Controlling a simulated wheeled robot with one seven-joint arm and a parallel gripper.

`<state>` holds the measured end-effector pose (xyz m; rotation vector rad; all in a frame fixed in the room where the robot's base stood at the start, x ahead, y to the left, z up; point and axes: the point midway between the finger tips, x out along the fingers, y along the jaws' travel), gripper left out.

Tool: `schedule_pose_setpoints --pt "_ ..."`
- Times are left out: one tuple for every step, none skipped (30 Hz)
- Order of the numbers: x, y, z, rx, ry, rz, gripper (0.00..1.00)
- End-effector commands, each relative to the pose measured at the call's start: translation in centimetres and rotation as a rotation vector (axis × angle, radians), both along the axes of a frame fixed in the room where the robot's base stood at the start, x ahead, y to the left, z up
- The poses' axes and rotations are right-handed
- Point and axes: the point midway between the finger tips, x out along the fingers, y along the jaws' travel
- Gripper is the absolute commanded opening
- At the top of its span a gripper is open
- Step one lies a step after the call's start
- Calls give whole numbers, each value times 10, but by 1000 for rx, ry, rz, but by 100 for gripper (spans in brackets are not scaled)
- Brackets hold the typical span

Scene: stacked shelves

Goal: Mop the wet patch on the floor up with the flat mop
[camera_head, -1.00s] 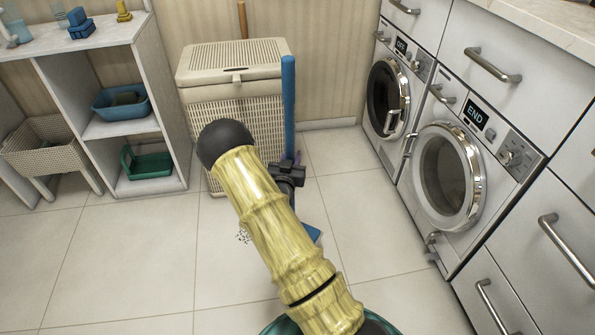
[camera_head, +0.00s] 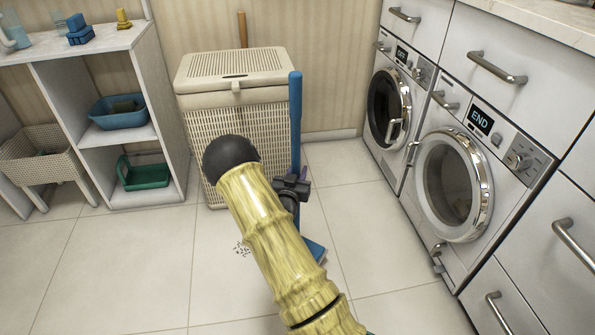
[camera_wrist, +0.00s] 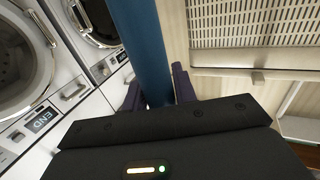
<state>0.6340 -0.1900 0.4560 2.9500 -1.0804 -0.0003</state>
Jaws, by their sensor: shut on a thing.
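The flat mop has a blue handle (camera_head: 296,115) that stands nearly upright in front of the laundry hamper. Part of its blue head (camera_head: 315,249) shows low behind my arm, at floor level; the rest is hidden. My gripper (camera_head: 293,187) is shut on the handle, partly hidden by my arm. In the wrist view, the dark fingers of my gripper (camera_wrist: 159,88) sit on both sides of the blue handle (camera_wrist: 148,45). I cannot make out a wet patch on the floor; my arm covers part of the tiles.
A lidded hamper (camera_head: 190,130) stands close behind the mop. Washing machines (camera_head: 450,185) line the right, open shelves (camera_head: 163,120) the left.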

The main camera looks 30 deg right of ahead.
Motion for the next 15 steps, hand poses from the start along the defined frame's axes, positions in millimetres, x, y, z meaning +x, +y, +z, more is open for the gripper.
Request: schedule_pose_setpoints --pt "0 0 -10 -1 -2 0 0" --pt "0 0 -14 -1 -2 0 0" --pt "0 0 -19 -1 -2 -1 0" --pt "0 0 -22 -1 -2 -1 0" --pt "0 0 -25 -1 -2 -1 0" --pt "0 0 -29 -1 -2 -1 0" --pt "0 0 -32 -1 -2 -1 0" --pt "0 0 -34 -1 -2 -1 0" --pt "0 0 -36 -1 -2 -1 0" --pt "0 0 -37 -1 -2 -1 0" --pt "0 0 -38 -1 -3 -1 0" --pt "0 0 -39 -1 -3 -1 0" --pt "0 0 -39 -1 -3 -1 0" --pt "0 0 -39 -1 -3 -1 0" --pt "0 0 -39 -1 -3 -1 0"
